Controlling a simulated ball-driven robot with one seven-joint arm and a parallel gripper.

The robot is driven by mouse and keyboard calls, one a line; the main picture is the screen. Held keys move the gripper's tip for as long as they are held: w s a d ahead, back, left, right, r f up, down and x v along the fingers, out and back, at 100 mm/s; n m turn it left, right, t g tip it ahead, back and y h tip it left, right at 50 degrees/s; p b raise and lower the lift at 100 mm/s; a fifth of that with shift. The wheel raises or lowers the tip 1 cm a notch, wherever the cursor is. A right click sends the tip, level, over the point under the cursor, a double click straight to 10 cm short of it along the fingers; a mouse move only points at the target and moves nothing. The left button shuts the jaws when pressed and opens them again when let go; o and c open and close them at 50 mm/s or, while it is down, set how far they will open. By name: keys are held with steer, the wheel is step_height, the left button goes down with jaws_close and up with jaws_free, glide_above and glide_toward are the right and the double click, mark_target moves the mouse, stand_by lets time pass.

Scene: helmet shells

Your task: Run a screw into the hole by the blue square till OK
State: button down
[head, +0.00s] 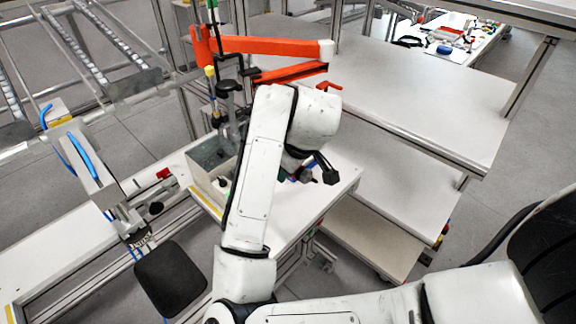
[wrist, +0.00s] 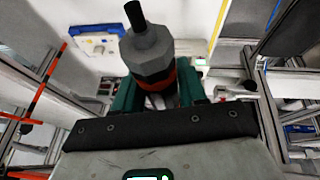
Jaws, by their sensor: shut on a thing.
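My gripper (wrist: 158,92) has green fingers shut around a screwdriver (wrist: 148,52) in the wrist view. The tool has a grey many-sided body, a black shaft on top and a red-orange band between the fingers. In the head view my arm hides most of the gripper (head: 288,174), and the dark tool (head: 325,170) shows to its right, above the white bench (head: 322,195). A blue patch (wrist: 91,46) on a white surface lies beyond the tool in the wrist view; I cannot tell if it is the blue square. I make out no screw or hole.
An orange jointed arm (head: 265,45) reaches over the back of the bench. A grey bin (head: 208,155) stands at the bench's left end. White shelves (head: 420,95) are at right, largely clear. A metal frame and roller rails (head: 90,40) stand at upper left.

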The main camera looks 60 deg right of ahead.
steer(key=shift+f+b, duration=1.3)
steer(key=shift+f, duration=0.6)
steer(key=shift+f+b, duration=0.75)
steer(key=shift+f, duration=0.3)
step_height(320, 180, up, 6)
steer(key=p, duration=0.6)
steer(key=shift+r, duration=0.1)
stand_by(0.3)
steer(key=s+d+p, duration=0.4)
steer(key=d, duration=0.4)
steer(key=shift+s, duration=0.15)
